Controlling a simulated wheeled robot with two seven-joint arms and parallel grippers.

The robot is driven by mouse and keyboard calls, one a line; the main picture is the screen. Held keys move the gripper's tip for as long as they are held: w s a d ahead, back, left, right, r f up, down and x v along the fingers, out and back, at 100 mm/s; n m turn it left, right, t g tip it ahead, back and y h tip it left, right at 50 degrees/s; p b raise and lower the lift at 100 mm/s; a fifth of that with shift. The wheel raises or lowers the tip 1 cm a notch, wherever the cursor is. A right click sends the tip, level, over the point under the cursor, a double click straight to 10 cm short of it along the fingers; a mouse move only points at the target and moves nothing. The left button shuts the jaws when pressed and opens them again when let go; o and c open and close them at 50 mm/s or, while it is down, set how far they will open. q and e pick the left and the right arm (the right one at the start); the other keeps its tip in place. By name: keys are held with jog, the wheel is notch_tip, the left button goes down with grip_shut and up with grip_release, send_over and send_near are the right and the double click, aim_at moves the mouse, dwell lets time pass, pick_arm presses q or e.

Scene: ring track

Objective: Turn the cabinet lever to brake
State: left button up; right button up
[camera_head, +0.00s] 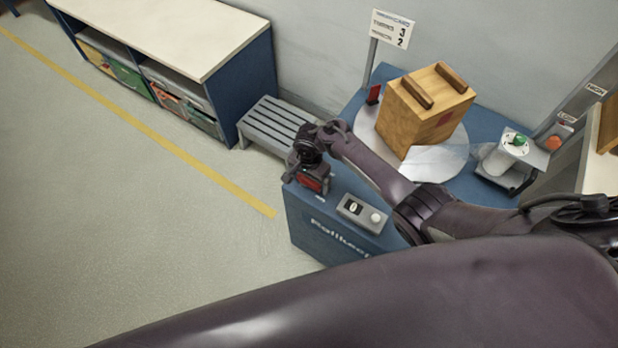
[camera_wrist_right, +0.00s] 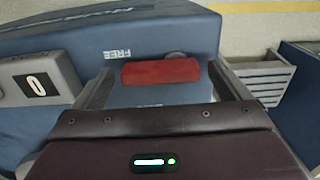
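The cabinet is blue (camera_head: 318,236), with a turntable on top. Its red lever (camera_head: 314,184) is at the cabinet's left front corner, partly hidden by my right gripper (camera_head: 311,176). In the right wrist view the red lever handle (camera_wrist_right: 160,71) lies crosswise between the two fingers of my right gripper (camera_wrist_right: 160,84), with a gap at each side. The gripper is open around it. A FREE label (camera_wrist_right: 123,55) shows upside down beside the handle; another label (camera_wrist_right: 148,106) is partly hidden by the gripper body. My left gripper is out of view.
A wooden crate (camera_head: 410,120) sits on the round turntable (camera_head: 440,165). A counter box (camera_head: 362,213) is right of the lever and shows 0 in the wrist view (camera_wrist_right: 36,84). A grey slatted bench (camera_head: 270,125) stands behind left. Floor at left is clear.

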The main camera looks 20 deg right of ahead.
jog(key=c, duration=0.9)
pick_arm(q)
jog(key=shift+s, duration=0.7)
